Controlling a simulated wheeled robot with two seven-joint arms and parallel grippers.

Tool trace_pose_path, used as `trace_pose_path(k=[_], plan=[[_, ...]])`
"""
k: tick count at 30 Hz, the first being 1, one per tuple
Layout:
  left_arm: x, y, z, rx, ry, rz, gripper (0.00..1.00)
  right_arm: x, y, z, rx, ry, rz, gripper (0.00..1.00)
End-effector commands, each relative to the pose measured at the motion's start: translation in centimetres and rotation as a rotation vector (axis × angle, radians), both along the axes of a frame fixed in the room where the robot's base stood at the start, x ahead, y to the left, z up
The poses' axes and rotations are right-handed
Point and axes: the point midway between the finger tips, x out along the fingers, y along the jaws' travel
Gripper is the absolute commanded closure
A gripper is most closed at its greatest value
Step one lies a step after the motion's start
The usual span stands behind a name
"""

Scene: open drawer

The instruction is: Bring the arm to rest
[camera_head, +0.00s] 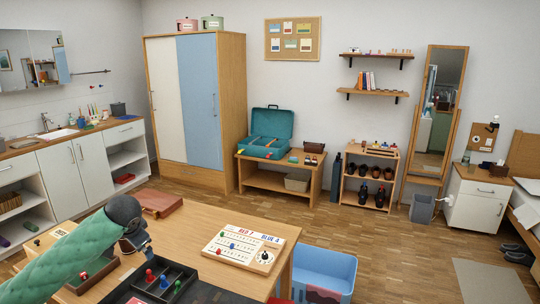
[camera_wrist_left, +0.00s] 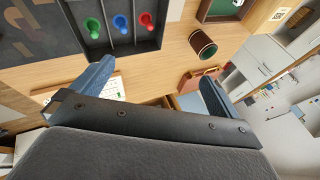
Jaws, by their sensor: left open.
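My left arm comes in from the lower left of the head view in a green sleeve. My left gripper (camera_head: 137,243) is above the wooden table (camera_head: 205,205), near the black compartment tray (camera_head: 180,266). In the left wrist view my left gripper (camera_wrist_left: 157,72) has its two blue-grey fingers spread wide apart, with nothing between them. The table and its objects lie beyond the fingers. My right arm and gripper are not in view.
The black tray holds red, blue and green pegs. A white score board (camera_head: 243,250) stands to its right, and a reddish-brown case (camera_head: 158,203) lies at the back. A brown cup (camera_wrist_left: 203,43) shows in the wrist view. A blue bin (camera_head: 325,275) is beside the table.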

Motion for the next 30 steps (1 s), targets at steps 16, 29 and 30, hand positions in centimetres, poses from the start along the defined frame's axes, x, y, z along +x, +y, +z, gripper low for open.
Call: trace_pose_path(k=[16, 29, 30], plan=[[-7.0, -13.0, -4.8, -0.077, -0.221, -0.059, 0.0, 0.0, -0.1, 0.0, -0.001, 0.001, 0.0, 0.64], [-17.1, -17.9, -12.6, -0.228, -0.174, 0.045, 0.0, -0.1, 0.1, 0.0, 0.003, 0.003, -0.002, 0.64], [-18.1, -18.2, -13.4, -0.242, -0.161, 0.057, 0.0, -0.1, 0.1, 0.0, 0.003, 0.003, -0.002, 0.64]])
